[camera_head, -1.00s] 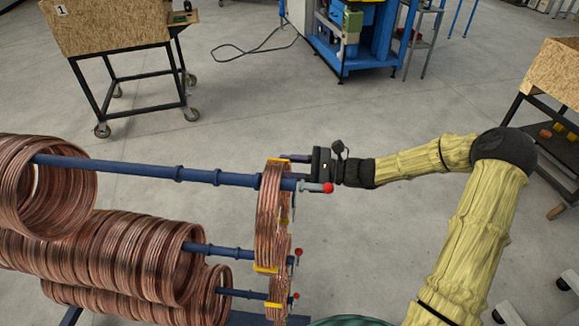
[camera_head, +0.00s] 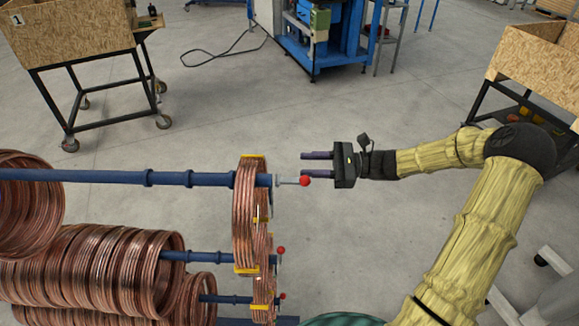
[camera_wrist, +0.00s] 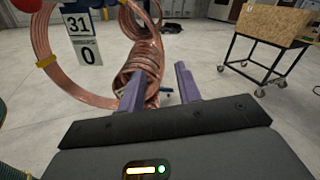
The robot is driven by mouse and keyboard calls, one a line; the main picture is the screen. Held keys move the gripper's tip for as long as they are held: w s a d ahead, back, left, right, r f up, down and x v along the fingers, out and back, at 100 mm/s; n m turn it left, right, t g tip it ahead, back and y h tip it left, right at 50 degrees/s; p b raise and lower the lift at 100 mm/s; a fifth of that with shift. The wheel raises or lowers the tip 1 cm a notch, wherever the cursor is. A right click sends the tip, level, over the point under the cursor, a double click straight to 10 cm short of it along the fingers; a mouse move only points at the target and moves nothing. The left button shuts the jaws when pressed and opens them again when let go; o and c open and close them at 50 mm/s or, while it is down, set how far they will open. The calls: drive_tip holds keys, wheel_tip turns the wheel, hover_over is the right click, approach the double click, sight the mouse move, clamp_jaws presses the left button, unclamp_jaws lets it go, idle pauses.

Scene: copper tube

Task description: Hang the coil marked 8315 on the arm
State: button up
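A copper coil with yellow straps (camera_head: 244,215) hangs around the top blue arm (camera_head: 205,180), close to its tip. A grey pin with a red ball (camera_head: 304,181) stands at that tip. My gripper (camera_head: 303,164) is open and empty, right of the coil and apart from it, behind the red ball in the picture. In the wrist view my two purple fingers (camera_wrist: 158,90) are spread with nothing between them. A white tag (camera_wrist: 80,38) beside a copper coil (camera_wrist: 48,65) there reads "31" and "0"; I cannot read 8315.
Lower blue arms hold more copper coils (camera_head: 120,270), and further strapped coils hang near their tips. A wooden bin cart (camera_head: 75,40) stands at the back left, a blue machine (camera_head: 345,40) behind, and another wooden bin (camera_head: 540,50) at right.

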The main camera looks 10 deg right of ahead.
drive_tip(key=d, duration=0.5)
drive_tip(key=shift+s+d+b, duration=0.3)
drive_tip(key=shift+b, duration=0.05)
drive_tip(key=s+a+f+n+g+h, duration=0.4)
drive_tip(key=s+a+f+n+h, duration=0.2)
drive_tip(key=s+f+h, duration=0.3)
drive_tip(key=s+d+r+n+t+h, duration=0.4)
drive_tip(key=s+n+h, duration=0.4)
drive_tip(key=n, duration=0.2)
drive_tip(key=shift+r+h, duration=0.4)
drive_tip(key=shift+r, duration=0.1)
drive_tip(key=shift+s+d, duration=0.1)
